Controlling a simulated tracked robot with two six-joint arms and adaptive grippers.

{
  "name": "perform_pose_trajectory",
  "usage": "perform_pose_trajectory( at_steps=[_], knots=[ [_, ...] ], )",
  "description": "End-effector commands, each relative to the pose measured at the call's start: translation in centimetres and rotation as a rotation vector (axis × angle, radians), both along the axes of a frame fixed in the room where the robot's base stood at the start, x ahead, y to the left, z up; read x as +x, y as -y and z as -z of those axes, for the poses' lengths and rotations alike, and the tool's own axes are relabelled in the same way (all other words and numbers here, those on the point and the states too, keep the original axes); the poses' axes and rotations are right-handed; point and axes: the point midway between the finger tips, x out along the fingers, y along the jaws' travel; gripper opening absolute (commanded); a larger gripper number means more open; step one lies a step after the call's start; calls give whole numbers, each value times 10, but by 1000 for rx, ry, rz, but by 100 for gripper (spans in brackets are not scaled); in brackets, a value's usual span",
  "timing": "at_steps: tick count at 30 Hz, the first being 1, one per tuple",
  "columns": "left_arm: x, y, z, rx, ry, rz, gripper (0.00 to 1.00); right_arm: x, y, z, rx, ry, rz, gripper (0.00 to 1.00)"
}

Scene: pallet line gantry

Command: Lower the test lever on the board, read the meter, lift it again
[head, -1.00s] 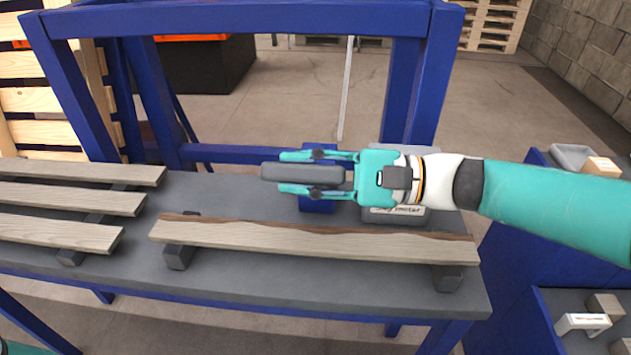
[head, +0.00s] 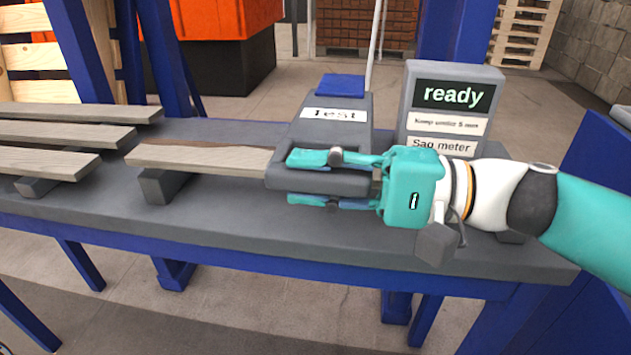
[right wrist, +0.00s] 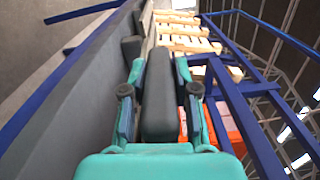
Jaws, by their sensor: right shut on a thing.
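The test lever (head: 318,130) is a grey arm labelled "Test". It runs from a blue mount (head: 341,85) at the back forward to a dark cross handle over the board. My right gripper (head: 294,178) is shut on that handle, which also shows between the fingers in the right wrist view (right wrist: 159,95). The wooden board (head: 205,160) runs beneath the lever; its right part is hidden, and I cannot tell whether the lever touches it. My left gripper is not in view.
The board's left end rests on a grey support block (head: 168,186) on the grey bench (head: 270,235). Several other planks (head: 60,133) lie at the left. Blue frame posts (head: 160,50) stand behind. The bench front is clear.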

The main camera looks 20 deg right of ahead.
Motion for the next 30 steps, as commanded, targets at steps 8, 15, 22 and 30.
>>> perform_pose_trajectory(
  at_steps=[8,15,22,30],
  knots=[
    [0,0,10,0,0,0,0,0,-2,10,4,-14,-5,0],
    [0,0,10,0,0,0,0,0,-1,10,4,-15,-5,0],
    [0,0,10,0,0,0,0,0,-1,10,3,-13,-3,52],
    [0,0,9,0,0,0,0,0,0,9,2,-8,1,52]
  ],
)
